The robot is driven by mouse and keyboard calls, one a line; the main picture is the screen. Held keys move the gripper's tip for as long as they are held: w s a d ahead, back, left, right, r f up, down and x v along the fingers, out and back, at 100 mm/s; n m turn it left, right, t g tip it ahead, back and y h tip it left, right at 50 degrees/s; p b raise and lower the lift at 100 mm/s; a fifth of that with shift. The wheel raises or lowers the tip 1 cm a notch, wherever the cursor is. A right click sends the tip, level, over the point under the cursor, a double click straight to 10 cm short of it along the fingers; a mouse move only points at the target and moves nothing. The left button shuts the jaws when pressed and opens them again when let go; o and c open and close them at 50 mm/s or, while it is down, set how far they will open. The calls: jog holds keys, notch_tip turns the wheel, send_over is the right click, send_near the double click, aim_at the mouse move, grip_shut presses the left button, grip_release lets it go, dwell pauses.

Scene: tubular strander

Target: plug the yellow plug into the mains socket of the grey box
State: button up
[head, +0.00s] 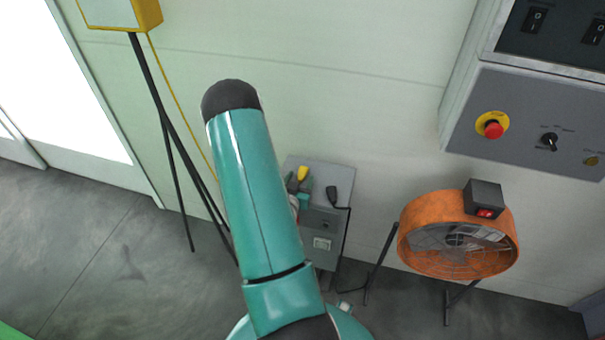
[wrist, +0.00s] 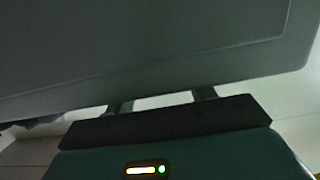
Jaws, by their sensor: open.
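The grey box (head: 325,262) stands low against the wall in the head view, partly behind my teal arm. A pale square socket (head: 322,243) is on its front. The yellow plug (head: 303,173) shows at the box's top, beside my gripper (head: 299,182), which is partly hidden by my arm. The dark fingers appear on either side of the plug; contact cannot be told. In the wrist view my gripper (wrist: 162,98) has its two fingers apart, and their tips are hidden behind a large grey surface (wrist: 150,45). The plug does not show there.
A black plug-like piece (head: 332,194) sits at the box's top right, with a black cable. An orange fan (head: 410,238) stands to the right, below a grey control panel (head: 525,120). A yellow-framed box on a tripod (head: 165,120) stands left, with a yellow cable.

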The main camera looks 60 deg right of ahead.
jog(key=shift+w+d+f, duration=0.1)
jog(key=shift+w+d, duration=0.05)
jog(key=shift+d, duration=0.5)
jog(key=c, duration=1.1)
